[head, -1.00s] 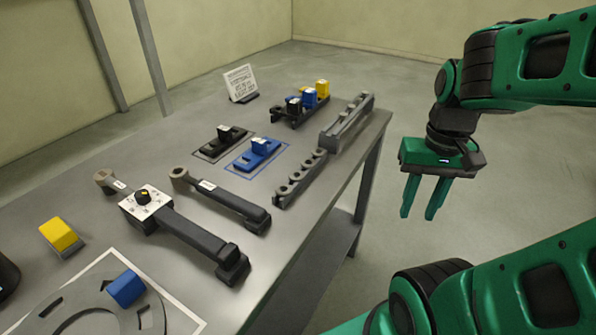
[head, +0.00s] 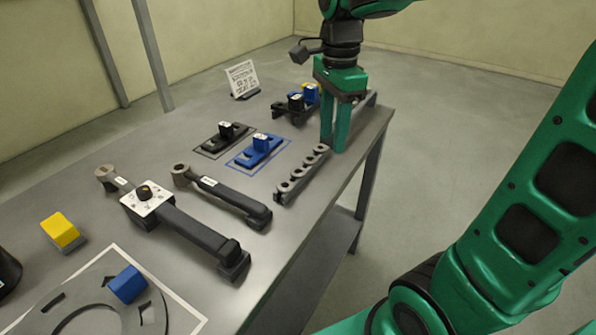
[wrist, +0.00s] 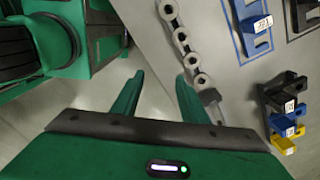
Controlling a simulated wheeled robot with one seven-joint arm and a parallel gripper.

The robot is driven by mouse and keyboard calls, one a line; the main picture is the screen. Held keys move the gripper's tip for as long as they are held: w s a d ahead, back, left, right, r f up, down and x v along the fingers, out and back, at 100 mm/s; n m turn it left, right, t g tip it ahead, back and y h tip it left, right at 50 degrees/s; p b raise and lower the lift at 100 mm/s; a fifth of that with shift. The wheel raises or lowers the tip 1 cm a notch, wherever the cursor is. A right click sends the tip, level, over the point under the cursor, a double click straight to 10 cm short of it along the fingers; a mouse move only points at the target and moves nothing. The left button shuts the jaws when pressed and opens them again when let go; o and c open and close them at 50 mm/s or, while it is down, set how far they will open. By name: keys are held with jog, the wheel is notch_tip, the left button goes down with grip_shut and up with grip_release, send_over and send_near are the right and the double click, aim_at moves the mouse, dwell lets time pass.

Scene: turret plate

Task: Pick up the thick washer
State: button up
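A dark rack (head: 283,198) with several grey rings (head: 308,162) in a row stands near the table's right edge. The rings also show in the wrist view (wrist: 181,36). I cannot tell which piece is the thick washer. My gripper (head: 334,143) points down above the right edge, by the far end of the ring rack. In the wrist view its fingers (wrist: 160,88) are apart with nothing between them.
A blue block on a base (head: 259,152) and a black one (head: 222,137) lie left of the ring rack. Two long tools (head: 222,196) (head: 195,235) lie nearer. A dark stand with coloured blocks (head: 296,106) is behind. A yellow block (head: 61,231) and a round plate (head: 62,310) are at left.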

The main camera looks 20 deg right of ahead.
aim_at(296, 176)
jog(key=w+a+r+m, duration=0.1)
jog(key=w+a+m, duration=0.3)
jog(key=a, duration=0.2)
jog(key=shift+a+f, duration=0.1)
jog(key=shift+f, duration=5.1)
jog(key=c, duration=0.8)
